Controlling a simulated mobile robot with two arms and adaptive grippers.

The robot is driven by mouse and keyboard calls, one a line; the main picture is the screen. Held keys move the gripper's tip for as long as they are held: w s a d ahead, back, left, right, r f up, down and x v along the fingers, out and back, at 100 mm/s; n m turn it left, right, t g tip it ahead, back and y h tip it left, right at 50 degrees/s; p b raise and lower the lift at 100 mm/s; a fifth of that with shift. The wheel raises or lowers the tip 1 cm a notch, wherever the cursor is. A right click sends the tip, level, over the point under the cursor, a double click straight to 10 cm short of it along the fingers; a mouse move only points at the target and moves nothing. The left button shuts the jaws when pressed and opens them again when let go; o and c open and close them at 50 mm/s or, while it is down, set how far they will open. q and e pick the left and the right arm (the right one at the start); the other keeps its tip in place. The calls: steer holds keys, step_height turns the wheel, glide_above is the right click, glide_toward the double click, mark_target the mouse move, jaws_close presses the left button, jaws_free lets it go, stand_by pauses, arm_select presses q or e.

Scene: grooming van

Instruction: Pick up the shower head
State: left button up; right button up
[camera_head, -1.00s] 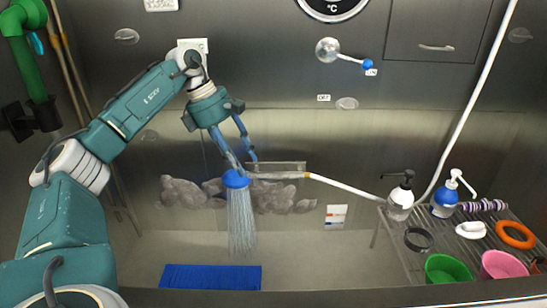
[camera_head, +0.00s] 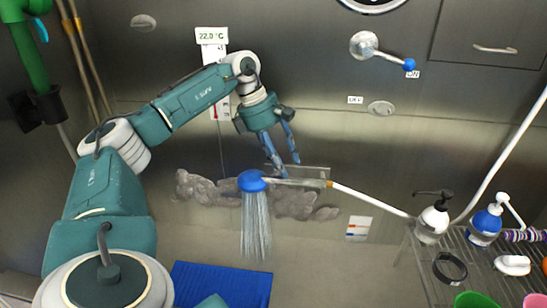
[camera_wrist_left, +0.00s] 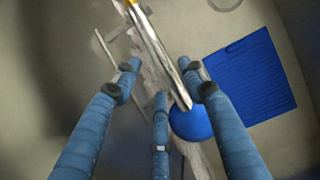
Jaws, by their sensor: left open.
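The shower head (camera_head: 252,181) is blue, with water spraying down from it. Its metallic handle (camera_head: 300,182) runs right to a yellow band and a white hose (camera_head: 370,200). My left gripper (camera_head: 288,168) is open, with its fingers pointing down at the handle, just right of the blue head. In the left wrist view the handle (camera_wrist_left: 157,45) passes between the spread fingers of the left gripper (camera_wrist_left: 160,75). The blue head (camera_wrist_left: 190,122) lies partly behind the right finger there. I cannot tell whether any finger touches the handle. My right gripper is out of view.
A blue mat (camera_head: 220,283) lies on the tub floor, also visible in the left wrist view (camera_wrist_left: 245,75). A wire rack at right holds a black-pump bottle (camera_head: 432,222), a blue bottle (camera_head: 485,228) and a black ring (camera_head: 450,267). A metal wall stands behind.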

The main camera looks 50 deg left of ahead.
arm_select(q)
steer(key=x, duration=0.5)
steer(key=shift+a+p, duration=0.1)
steer(key=shift+p, duration=0.25)
jaws_close()
steer(key=shift+r, duration=0.1)
steer(key=shift+r, duration=0.15)
step_height(320, 180, up, 19)
steer(key=p, duration=0.1)
step_height(320, 180, up, 6)
steer(key=p, duration=0.6)
glide_above(291, 176)
steer(key=shift+a, duration=0.2)
